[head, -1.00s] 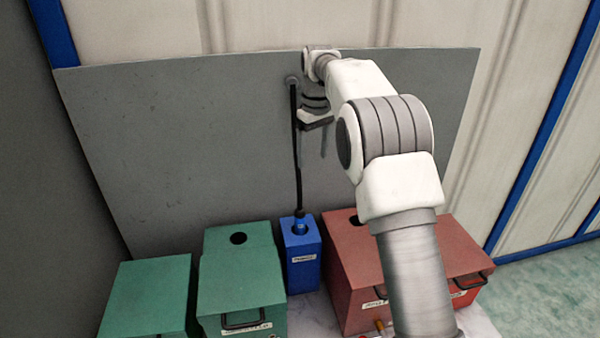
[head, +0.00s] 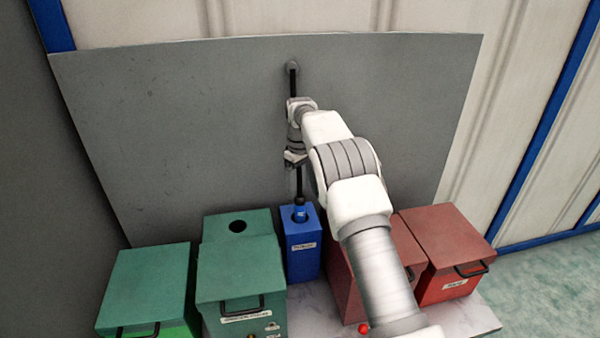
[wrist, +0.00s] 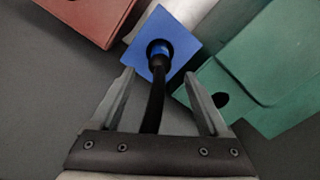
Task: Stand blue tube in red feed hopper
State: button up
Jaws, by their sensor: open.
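My gripper (head: 296,160) is open above the blue box (head: 303,262); its two fingers (wrist: 158,73) point down at the box in the wrist view. A blue tube end (head: 300,212) shows in the hole in the box's top, with a black hose (head: 299,183) running up from it to the grey panel. In the wrist view the hose (wrist: 156,100) passes between the open fingers, and the blue rim (wrist: 158,50) sits in the hole. Red boxes (head: 407,247) stand to the right, partly hidden by my arm; the opening in the nearer red top is hidden in the head view.
Two green boxes (head: 150,280) stand to the left; the right one (head: 240,275) has a round hole on its raised back part. A grey panel (head: 180,130) stands upright behind. Another red box (head: 450,245) with a handle is at the right. A small red knob (head: 363,328) shows near my arm.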

aim_at(300, 207)
notch_tip(300, 207, down, 9)
jog(key=shift+b, duration=0.3)
grip_shut()
jog(key=shift+r, duration=0.1)
dwell(0.4)
jog(key=shift+r+p, duration=4.45)
jog(key=shift+r, duration=2.5)
